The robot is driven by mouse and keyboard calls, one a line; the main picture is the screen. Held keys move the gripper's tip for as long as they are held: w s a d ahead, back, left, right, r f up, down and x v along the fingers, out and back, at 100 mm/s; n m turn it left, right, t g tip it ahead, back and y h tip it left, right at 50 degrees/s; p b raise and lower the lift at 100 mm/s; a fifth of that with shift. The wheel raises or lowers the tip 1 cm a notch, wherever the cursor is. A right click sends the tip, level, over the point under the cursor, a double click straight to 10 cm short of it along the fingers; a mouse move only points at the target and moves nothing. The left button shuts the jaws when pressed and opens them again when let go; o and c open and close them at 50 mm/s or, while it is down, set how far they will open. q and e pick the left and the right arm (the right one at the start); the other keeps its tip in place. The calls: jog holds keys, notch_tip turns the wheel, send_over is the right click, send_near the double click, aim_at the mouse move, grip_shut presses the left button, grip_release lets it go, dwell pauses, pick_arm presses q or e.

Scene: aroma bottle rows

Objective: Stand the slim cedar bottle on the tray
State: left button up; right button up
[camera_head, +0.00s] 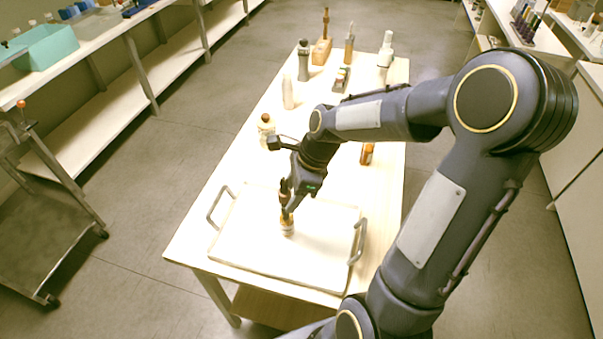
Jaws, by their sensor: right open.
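A white tray (252,255) with two grey handles lies on the near end of the pale table. A slim bottle (287,229) with a light body and a brownish band stands upright on the tray, near its middle. It looks like the cedar bottle, but its label is too small to read. My right gripper (286,208) points down at the bottle's top with its jaws open around or just beside it. The fingers hide the bottle's upper part. My left gripper is not in view.
A white bottle with a brown cap (266,128) and a pale slim bottle (288,92) stand beyond the tray. An orange-brown item (367,153) lies partly behind my arm. Several bottles stand at the table's far end, including a grey one (304,62).

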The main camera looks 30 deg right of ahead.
jog(key=v, duration=1)
jog(key=s+a+n+t, duration=0.1)
jog(key=s+a+n, duration=0.3)
jog(key=s+n, duration=0.3)
jog(key=s+a+n+t, duration=0.2)
jog(key=s+a+n, duration=0.2)
jog(key=n, duration=1)
jog(key=s, duration=0.3)
jog(key=shift+s+a+f+n+t, duration=0.25)
jog(key=shift+a+f+n+t, duration=0.05)
jog(key=shift+f+n, duration=0.1)
